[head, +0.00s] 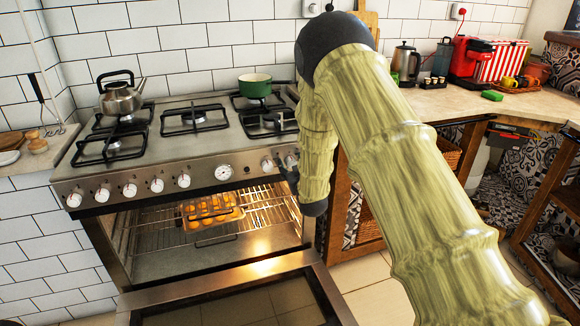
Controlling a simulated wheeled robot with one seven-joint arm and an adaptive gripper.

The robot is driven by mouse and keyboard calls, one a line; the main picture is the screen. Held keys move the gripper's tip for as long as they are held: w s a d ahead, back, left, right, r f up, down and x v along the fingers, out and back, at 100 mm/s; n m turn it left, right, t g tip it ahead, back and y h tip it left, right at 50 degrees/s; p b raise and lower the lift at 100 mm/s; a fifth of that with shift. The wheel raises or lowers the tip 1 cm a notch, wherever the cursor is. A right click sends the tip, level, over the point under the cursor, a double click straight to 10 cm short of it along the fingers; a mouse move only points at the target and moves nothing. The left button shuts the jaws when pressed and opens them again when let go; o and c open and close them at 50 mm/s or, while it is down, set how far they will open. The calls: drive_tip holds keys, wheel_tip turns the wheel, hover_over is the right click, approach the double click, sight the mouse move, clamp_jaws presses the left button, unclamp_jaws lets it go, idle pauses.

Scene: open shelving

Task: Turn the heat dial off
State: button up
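The stove front panel (145,180) carries a row of white knobs, including a left knob (74,200), a middle knob (183,181) and a right knob (267,165). A round white-faced dial (223,172) sits between the middle and right knobs. I cannot tell which one is the heat dial or read their settings. My arm reaches in from the right, and my dark gripper (287,174) is at the right end of the panel, by the rightmost knob (291,160). My arm hides much of it. I cannot tell whether its fingers are open or touch a knob.
The oven door (165,304) hangs open below the panel. A tray of food (211,212) sits on an oven rack inside. A kettle (120,98) and a green pot (255,86) stand on the stove. A wooden-framed counter is on the right.

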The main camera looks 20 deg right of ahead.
drive_tip(key=shift+s, duration=0.15)
drive_tip(key=s, duration=1.1)
drive_tip(key=shift+s+a+r, duration=0.2)
drive_tip(key=shift+s+a, duration=0.1)
drive_tip(key=shift+s, duration=0.05)
drive_tip(key=shift+f, duration=0.1)
drive_tip(key=s+a+f+m+g, duration=0.25)
drive_tip(key=s+f+g, duration=0.95)
drive_tip(key=s+f, duration=2.05)
drive_tip(key=s+a+f+g, duration=0.1)
drive_tip(key=s+f+g, duration=0.15)
drive_tip(key=s, duration=0.75)
drive_tip(key=s+a+f+g, duration=0.1)
drive_tip(key=s+g, duration=0.2)
drive_tip(key=s, duration=0.6)
wheel_tip(320, 180, up, 15)
drive_tip(key=p, duration=1.5)
drive_tip(key=shift+y, duration=0.3)
